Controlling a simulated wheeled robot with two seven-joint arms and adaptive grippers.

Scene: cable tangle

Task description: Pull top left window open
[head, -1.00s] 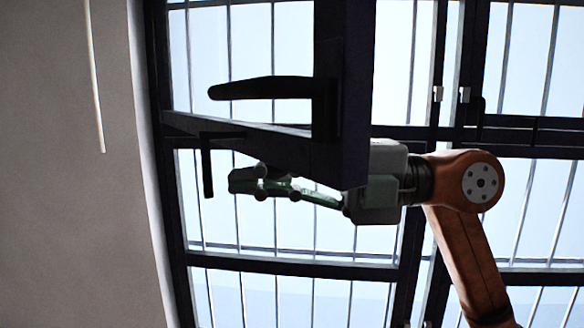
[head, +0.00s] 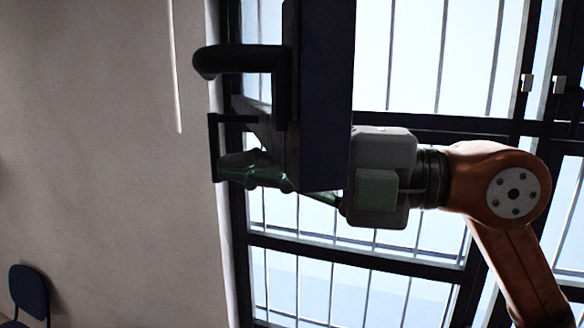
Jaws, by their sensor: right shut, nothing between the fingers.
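The top left window sash (head: 325,95) stands swung out from its frame toward me, seen nearly edge-on as a dark slab. Its dark L-shaped handle (head: 240,60) sticks out to the left near the top. A second thin dark handle-like piece (head: 214,150) shows lower left. My right gripper (head: 240,172) is shut and empty. Its fingers reach left by the sash's lower edge, and the sash hides part of them. I cannot tell whether they touch the sash. My left gripper is not in view.
The dark window frame (head: 450,125) with barred panes fills the middle and right. A plain grey wall (head: 90,190) takes up the left. A dark blue chair (head: 28,291) stands at the lower left.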

